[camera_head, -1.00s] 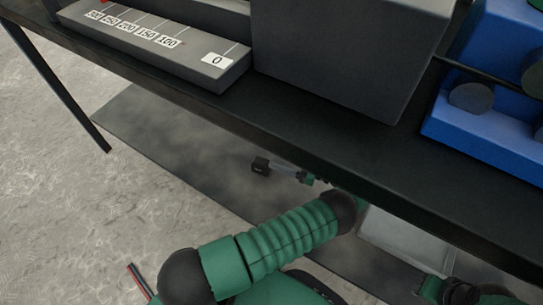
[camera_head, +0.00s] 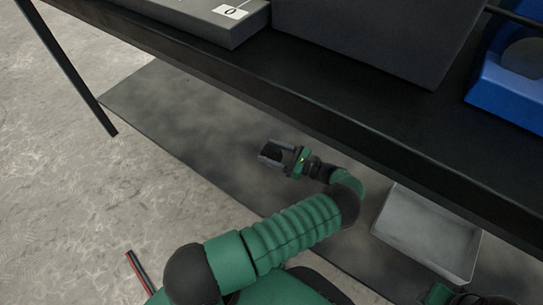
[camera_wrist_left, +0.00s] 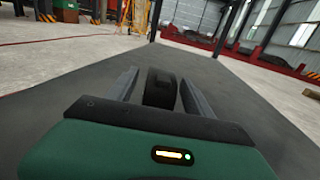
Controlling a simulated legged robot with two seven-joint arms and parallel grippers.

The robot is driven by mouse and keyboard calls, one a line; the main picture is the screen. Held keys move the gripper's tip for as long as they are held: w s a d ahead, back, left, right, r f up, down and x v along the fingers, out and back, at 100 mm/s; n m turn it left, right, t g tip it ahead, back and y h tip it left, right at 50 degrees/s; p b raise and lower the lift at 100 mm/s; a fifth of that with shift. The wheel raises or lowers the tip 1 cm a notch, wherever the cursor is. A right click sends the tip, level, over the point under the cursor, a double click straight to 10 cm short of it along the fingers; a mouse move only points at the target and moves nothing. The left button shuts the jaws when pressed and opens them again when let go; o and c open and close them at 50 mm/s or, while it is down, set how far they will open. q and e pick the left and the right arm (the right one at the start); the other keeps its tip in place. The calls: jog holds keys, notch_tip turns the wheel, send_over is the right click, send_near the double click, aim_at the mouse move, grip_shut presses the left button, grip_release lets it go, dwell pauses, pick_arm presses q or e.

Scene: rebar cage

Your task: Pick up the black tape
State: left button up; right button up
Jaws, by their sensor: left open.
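The black tape (camera_wrist_left: 160,88) is a dark roll standing on edge on the grey lower shelf. In the left wrist view it is between the two fingers of my left gripper (camera_head: 272,153), with a small gap on each side. My left gripper is open and its fingers reach along both sides of the roll. In the head view the tape shows only as a small dark shape between the fingers.
The black table top (camera_head: 330,108) overhangs the shelf (camera_head: 190,115) close above my left arm. A grey open tray (camera_head: 428,232) sits on the shelf to the right. A dark box (camera_head: 375,35) and a blue holder (camera_head: 512,85) stand on the table. The shelf's left part is clear.

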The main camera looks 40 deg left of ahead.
pick_arm(q)
jog(key=shift+c, duration=0.4)
grip_shut()
jog(key=shift+r, duration=0.1)
